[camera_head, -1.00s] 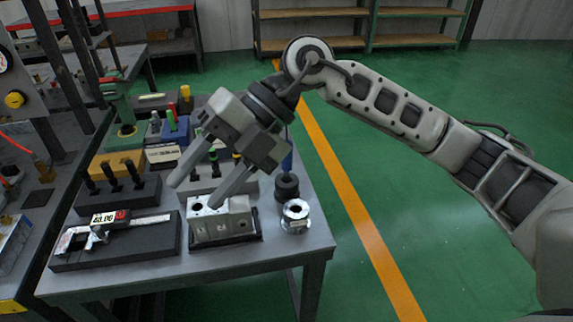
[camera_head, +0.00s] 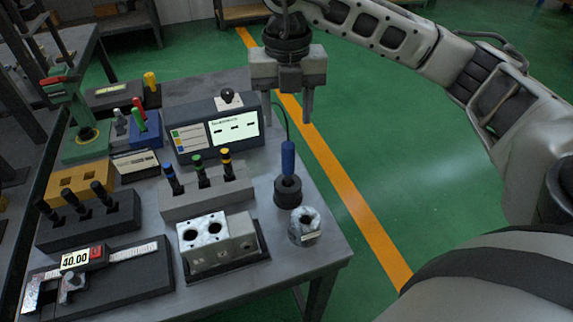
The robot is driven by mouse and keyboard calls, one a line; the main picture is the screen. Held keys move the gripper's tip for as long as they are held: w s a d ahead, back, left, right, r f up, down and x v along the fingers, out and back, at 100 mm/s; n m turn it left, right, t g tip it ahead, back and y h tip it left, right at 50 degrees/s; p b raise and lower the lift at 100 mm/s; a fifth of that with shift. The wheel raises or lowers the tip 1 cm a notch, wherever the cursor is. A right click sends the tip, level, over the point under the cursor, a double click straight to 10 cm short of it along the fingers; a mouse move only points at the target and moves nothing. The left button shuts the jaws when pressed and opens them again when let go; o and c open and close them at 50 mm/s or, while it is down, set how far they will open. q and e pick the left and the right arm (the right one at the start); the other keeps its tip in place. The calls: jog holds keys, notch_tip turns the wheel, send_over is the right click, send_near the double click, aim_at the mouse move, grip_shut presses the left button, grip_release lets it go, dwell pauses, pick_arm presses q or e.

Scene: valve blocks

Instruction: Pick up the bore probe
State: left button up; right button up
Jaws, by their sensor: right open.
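The bore probe (camera_head: 288,158) has a blue handle and stands upright in a round dark holder (camera_head: 288,192) near the table's right edge. A thin cable runs up from its top. My right gripper (camera_head: 287,112) is above the probe, fingers pointing down and apart, with nothing between them. The fingertips are apart from the handle, a little higher in the picture. My left gripper is not in view.
A metal ring (camera_head: 304,226) stands just in front of the holder, with a valve block (camera_head: 218,243) to its left. A display unit (camera_head: 212,130) and a rack of colored-top plugs (camera_head: 207,190) stand left of the probe. A caliper (camera_head: 90,262) lies front left.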

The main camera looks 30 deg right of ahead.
aim_at(288, 144)
notch_tip(288, 144, down, 4)
jog(key=shift+r, duration=0.15)
jog(key=f, duration=0.1)
jog(key=f+p, duration=0.1)
jog(key=f, duration=0.2)
jog(key=shift+s+f, duration=0.3)
jog(key=shift+s, duration=0.05)
jog(key=shift+a+f, duration=0.1)
jog(key=shift+f, duration=0.3)
jog(key=shift+c, duration=0.3)
jog(key=shift+w, duration=0.1)
grip_shut()
